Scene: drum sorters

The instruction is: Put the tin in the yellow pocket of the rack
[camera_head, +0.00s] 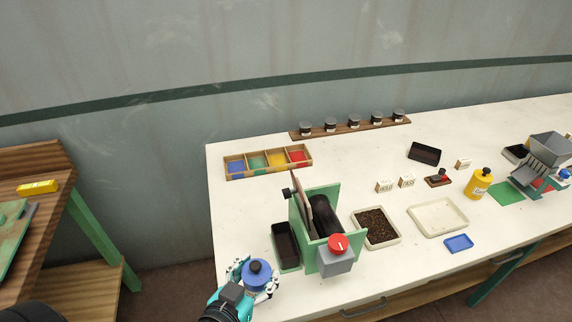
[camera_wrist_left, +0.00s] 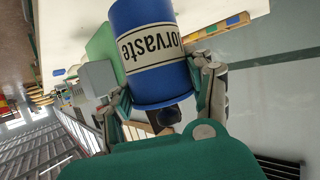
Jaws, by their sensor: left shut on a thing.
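The tin (camera_head: 257,272) is blue with a black knob on top, and in the left wrist view the tin (camera_wrist_left: 150,50) shows a white label band with dark lettering. My left gripper (camera_head: 254,284) is shut on it, fingers on both sides, at the table's front left corner. In the left wrist view the gripper (camera_wrist_left: 165,98) grips the tin's sides. The wooden rack (camera_head: 268,171) lies at the back left of the table, apart from the gripper. Its pockets run blue, green, yellow, red from left to right; the yellow pocket (camera_head: 276,160) looks empty. My right gripper is not in view.
A green drum sorter (camera_head: 300,235) with a red knob stands just right of the gripper, beside a black tray (camera_head: 286,246). A tray of dark grains (camera_head: 376,228) is further right. A shelf of small jars (camera_head: 350,129) lies behind. The table left of the sorter is clear.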

